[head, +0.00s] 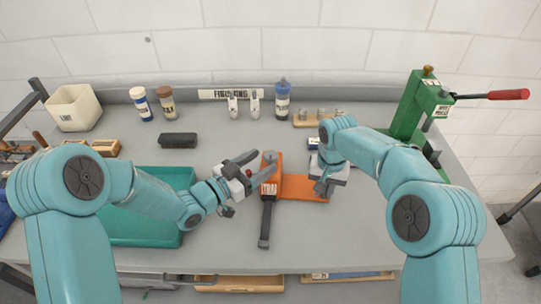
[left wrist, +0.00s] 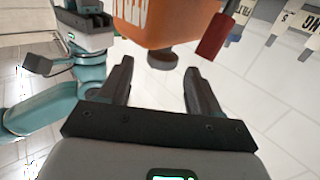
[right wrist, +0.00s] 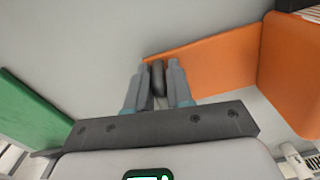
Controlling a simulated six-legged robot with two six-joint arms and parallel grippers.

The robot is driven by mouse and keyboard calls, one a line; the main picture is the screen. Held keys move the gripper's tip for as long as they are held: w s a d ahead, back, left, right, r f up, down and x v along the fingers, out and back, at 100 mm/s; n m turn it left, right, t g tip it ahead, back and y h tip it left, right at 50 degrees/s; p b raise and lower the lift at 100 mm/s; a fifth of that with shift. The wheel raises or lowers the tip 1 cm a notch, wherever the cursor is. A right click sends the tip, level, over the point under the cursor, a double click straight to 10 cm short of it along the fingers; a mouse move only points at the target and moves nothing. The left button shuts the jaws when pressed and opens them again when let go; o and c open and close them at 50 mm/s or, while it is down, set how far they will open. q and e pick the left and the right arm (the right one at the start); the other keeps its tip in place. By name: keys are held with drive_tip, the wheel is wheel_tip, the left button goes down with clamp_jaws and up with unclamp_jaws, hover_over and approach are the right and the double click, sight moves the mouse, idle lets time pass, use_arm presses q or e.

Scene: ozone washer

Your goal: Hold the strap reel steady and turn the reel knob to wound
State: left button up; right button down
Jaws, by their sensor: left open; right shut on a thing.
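The strap reel has an upright orange body (head: 270,181) with pale lettering on its face and a flat orange base plate (head: 305,190) to the right. A dark strap (head: 265,222) lies from it towards the table's front. The grey reel knob (head: 270,157) is on top of the body. My left gripper (head: 264,162) is open beside the body's top; in the left wrist view the dark knob (left wrist: 163,60) shows between its fingertips, apparently untouched. My right gripper (head: 321,189) is shut on a dark upright piece (right wrist: 157,78) at the orange plate's end.
A green tray (head: 150,235) lies under my left arm. A dark block (head: 178,140), bottles (head: 282,100) and a wooden stand (head: 308,121) are behind. A green press (head: 410,108) with a red-gripped lever stands at the back right. Bare table surrounds the strap.

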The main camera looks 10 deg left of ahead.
sight(267, 158)
use_arm(q)
drive_tip(key=x, duration=0.4)
drive_tip(key=shift+w, duration=0.1)
drive_tip(key=shift+d, duration=0.1)
drive_tip(key=c, duration=1)
drive_tip(key=shift+r+m+g+h, duration=0.1)
drive_tip(key=shift+m+g+h, duration=0.2)
